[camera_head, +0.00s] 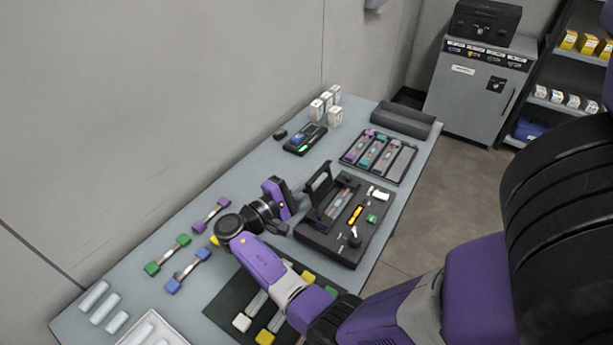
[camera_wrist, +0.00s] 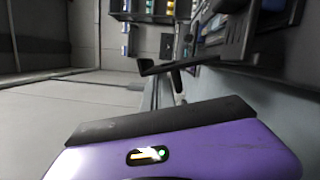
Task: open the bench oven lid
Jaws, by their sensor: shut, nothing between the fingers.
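The black bench unit, which I take to be the bench oven (camera_head: 325,240), sits on the bench near its middle. Its narrow dark lid (camera_head: 319,184) stands raised and tilted on the left side, with the bay beneath it showing. My purple and black gripper (camera_head: 288,200) is just left of the lid, very close to it; I cannot tell whether they touch. In the wrist view, my gripper's purple body and black edge (camera_wrist: 160,119) fill the bottom. A thin dark angled shape beyond it looks like the lid (camera_wrist: 172,69). The gripper is shut and empty; its fingertips are not clearly distinguishable.
A tray of coloured cassettes (camera_head: 380,157) lies behind the oven, with a dark roll-shaped case (camera_head: 402,119) beyond. A small black device (camera_head: 305,139) and white boxes (camera_head: 327,106) stand near the wall. Coloured connector pieces (camera_head: 188,270) lie at left. My forearm crosses a dark mat (camera_head: 225,305).

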